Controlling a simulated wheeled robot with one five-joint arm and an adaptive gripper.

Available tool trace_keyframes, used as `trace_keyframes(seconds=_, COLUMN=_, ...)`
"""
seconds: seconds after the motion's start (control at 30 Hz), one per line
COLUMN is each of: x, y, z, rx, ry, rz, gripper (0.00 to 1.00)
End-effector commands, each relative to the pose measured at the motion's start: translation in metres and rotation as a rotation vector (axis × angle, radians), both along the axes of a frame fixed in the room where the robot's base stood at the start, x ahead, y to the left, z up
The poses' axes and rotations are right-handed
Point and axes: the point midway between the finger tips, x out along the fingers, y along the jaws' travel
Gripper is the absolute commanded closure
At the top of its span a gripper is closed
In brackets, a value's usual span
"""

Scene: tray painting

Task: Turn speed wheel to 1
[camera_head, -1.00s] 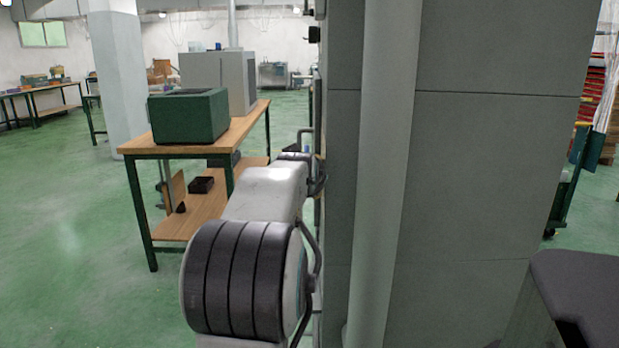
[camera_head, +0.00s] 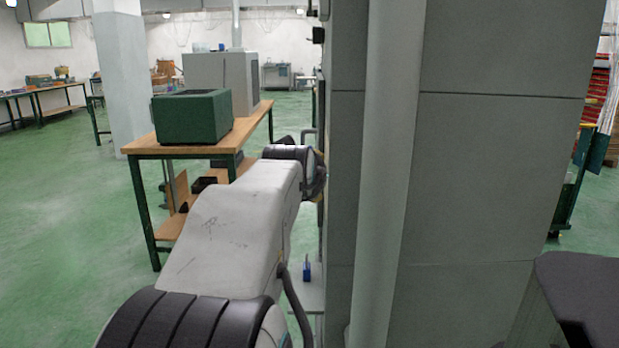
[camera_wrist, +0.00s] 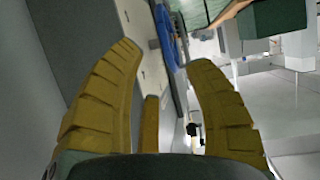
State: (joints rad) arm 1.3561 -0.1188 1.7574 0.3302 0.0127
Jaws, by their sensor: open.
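My gripper (camera_wrist: 163,57) shows in the wrist view with its ribbed yellow fingers spread apart and nothing held between them. A blue curved part (camera_wrist: 166,36) lies beyond the fingertips, beside a pale panel (camera_wrist: 146,50) with small dark spots. I cannot tell whether this blue part is the speed wheel, and no number or mark is readable.
A small blue object (camera_head: 306,271) sits on a pale ledge low by the cabinet. The green floor at left is clear.

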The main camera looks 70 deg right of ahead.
Motion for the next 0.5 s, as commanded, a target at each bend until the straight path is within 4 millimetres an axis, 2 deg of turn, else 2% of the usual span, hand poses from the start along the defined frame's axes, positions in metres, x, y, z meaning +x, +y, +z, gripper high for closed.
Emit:
trace_keyframes(seconds=0.2, x=-0.0024, y=0.0107, z=0.0045, rx=0.000, ry=0.000, rz=0.000, gripper=0.53)
trace_keyframes(seconds=0.5, x=-0.0027, y=0.0119, z=0.0047, rx=0.001, ry=0.000, rz=0.000, gripper=0.53)
